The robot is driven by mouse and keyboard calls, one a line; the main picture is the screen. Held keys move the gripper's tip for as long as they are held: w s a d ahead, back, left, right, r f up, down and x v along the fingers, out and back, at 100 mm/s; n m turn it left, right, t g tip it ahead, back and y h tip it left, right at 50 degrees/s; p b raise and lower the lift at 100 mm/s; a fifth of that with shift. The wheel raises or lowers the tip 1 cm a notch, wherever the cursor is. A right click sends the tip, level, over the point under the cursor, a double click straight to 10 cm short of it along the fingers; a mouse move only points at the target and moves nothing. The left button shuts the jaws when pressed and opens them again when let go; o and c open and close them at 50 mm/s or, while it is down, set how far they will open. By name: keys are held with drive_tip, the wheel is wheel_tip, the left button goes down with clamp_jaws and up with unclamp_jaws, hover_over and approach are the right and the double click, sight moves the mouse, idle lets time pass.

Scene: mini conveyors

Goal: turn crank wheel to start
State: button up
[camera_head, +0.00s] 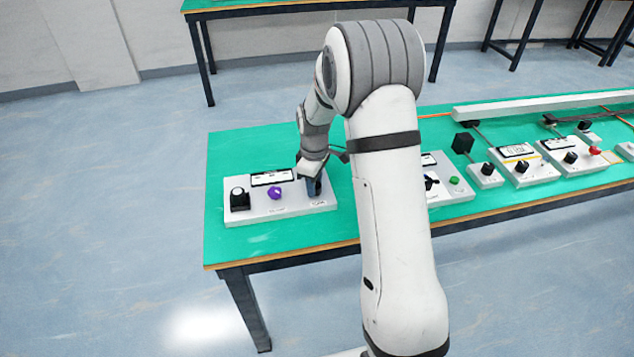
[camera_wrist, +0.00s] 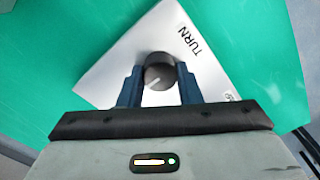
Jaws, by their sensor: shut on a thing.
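A round black knob (camera_wrist: 159,74) with a pale line on its face stands on a white panel (camera_wrist: 110,82) marked TURN in the wrist view. My gripper (camera_wrist: 160,84) is shut on it, with one blue finger on each side. In the head view my gripper (camera_head: 313,186) points down at the right end of the white control panel (camera_head: 258,213) on the green table. The gripped knob is hidden there behind the fingers. No other part that looks like a crank is clear.
The same panel bears a black dial (camera_head: 239,199), a purple knob (camera_head: 275,193) and a small display (camera_head: 272,177). Further right on the green table (camera_head: 240,148) stand more panels, including one with a green button (camera_head: 454,181). The table's left end is clear.

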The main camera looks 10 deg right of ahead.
drive_tip(key=shift+s+d+f, duration=0.1)
drive_tip(key=shift+s+f, duration=0.05)
drive_tip(key=shift+s, duration=0.05)
drive_tip(key=o, duration=1)
drive_tip(key=shift+w, duration=0.1)
drive_tip(key=shift+w+r, duration=0.1)
drive_tip(key=shift+r, duration=0.25)
wheel_tip(320, 180, up, 7)
drive_tip(key=shift+r, duration=0.2)
